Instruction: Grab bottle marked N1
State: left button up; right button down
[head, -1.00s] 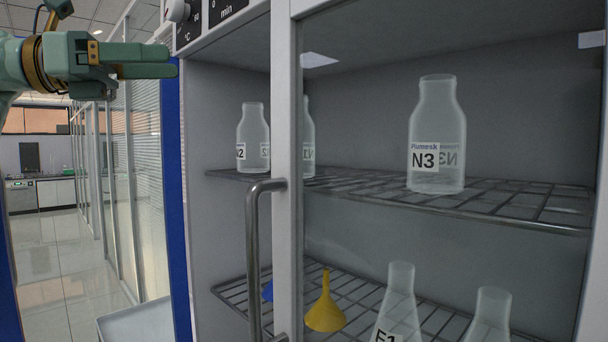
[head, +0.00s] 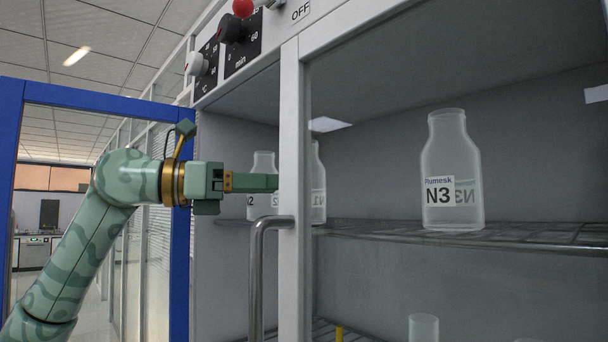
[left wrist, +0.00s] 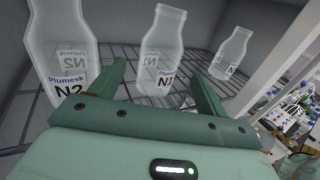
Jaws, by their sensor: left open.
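In the left wrist view, the clear bottle marked N1 (left wrist: 160,55) stands upright on a wire shelf, ahead of and between my fingers. My left gripper (left wrist: 158,72) is open and empty, with a gap to the bottle that I cannot judge. A bottle marked N2 (left wrist: 66,60) stands close outside the left finger. A third bottle (left wrist: 231,55) stands farther right. In the head view, my left gripper (head: 276,183) reaches into the cabinet's left opening, in front of a bottle (head: 263,162) and level with the shelf bottles. The N1 label cannot be read there.
The bottle marked N3 (head: 452,185) stands on the upper shelf (head: 400,232) behind the glass pane. A white door frame post (head: 294,150) and a metal handle (head: 258,270) are close to my left gripper. Glassware tops show below.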

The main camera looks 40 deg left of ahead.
pick_arm(q)
jog(key=x, duration=0.2)
jog(key=p+x, duration=0.1)
jog(key=x, duration=0.1)
jog(key=p+x, duration=0.1)
jog(key=x, duration=0.1)
jog(key=shift+w+r, duration=0.1)
jog(key=shift+r, duration=0.15)
jog(key=shift+c, duration=0.7)
jog(key=c, duration=1)
